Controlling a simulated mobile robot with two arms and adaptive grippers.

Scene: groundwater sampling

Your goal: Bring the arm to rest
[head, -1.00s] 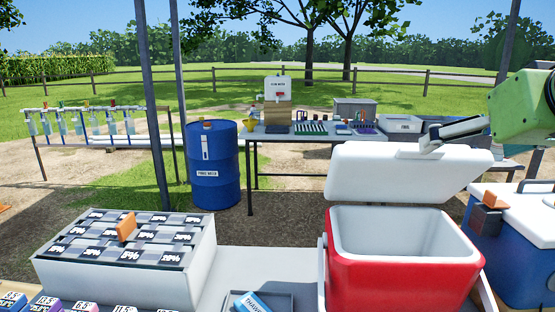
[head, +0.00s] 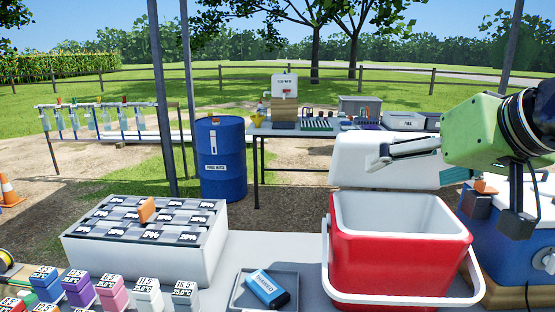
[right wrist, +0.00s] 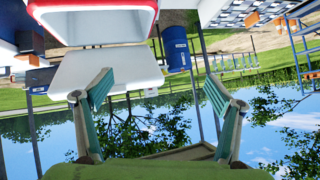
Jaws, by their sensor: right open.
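My right gripper (head: 380,157), green with grey fingers, is raised at the right of the head view, in front of the red cooler's upright white lid. It is open; the right wrist view shows its two teal-padded fingers (right wrist: 160,90) spread apart with nothing between them. That view is upside down, with sky and trees between the fingers. The red cooler (head: 395,263) stands open below and left of the gripper, and its visible interior looks empty. My left gripper is not in view.
A blue cooler (head: 485,240) stands right of the red one, below my right arm. A grey tray (head: 238,297) holds a blue pack (head: 267,288). A white box (head: 135,262) with labelled compartments stands left. A blue barrel (head: 221,180) and back table (head: 270,132) stand beyond.

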